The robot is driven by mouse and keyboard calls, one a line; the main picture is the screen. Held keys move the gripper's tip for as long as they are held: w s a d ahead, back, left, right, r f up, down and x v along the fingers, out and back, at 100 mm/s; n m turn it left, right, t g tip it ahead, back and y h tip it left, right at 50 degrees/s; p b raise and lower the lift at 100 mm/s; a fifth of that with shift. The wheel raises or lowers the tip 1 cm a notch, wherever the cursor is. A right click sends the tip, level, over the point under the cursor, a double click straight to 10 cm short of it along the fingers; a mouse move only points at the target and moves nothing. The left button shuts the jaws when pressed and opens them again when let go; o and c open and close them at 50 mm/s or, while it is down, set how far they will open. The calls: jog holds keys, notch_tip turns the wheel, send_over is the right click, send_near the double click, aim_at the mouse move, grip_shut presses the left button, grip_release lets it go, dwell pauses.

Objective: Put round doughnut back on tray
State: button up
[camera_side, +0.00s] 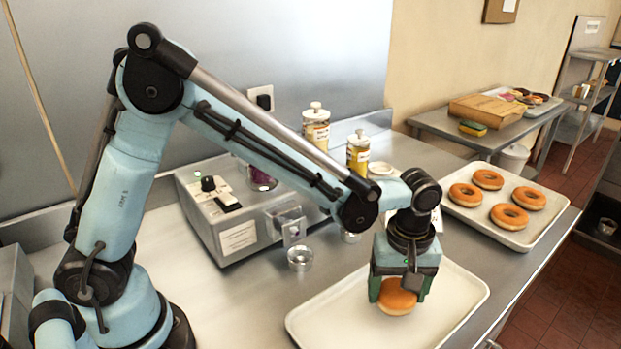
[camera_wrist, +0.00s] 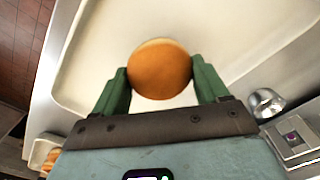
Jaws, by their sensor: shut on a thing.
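A round golden-brown doughnut (camera_side: 397,297) without a visible hole is between the green fingers of my gripper (camera_side: 399,290). In the wrist view the doughnut (camera_wrist: 160,70) sits between both fingertips of my gripper (camera_wrist: 160,78), which is shut on it. A white tray (camera_side: 330,318) lies below on the steel counter, and the tray (camera_wrist: 250,30) also fills much of the wrist view. The doughnut is over the tray's middle to right part. I cannot tell whether it touches the tray floor.
A second white tray (camera_side: 540,225) at the right holds several ring doughnuts (camera_side: 509,216). A grey machine (camera_side: 240,215) stands behind, with a small metal cup (camera_side: 300,258) before it. Jars (camera_side: 358,152) stand at the back. The left part of the near tray is clear.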

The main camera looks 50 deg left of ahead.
jog(key=shift+f, duration=1)
jog(key=shift+f, duration=0.15)
jog(key=o, duration=1.1)
jog(key=shift+c, duration=0.2)
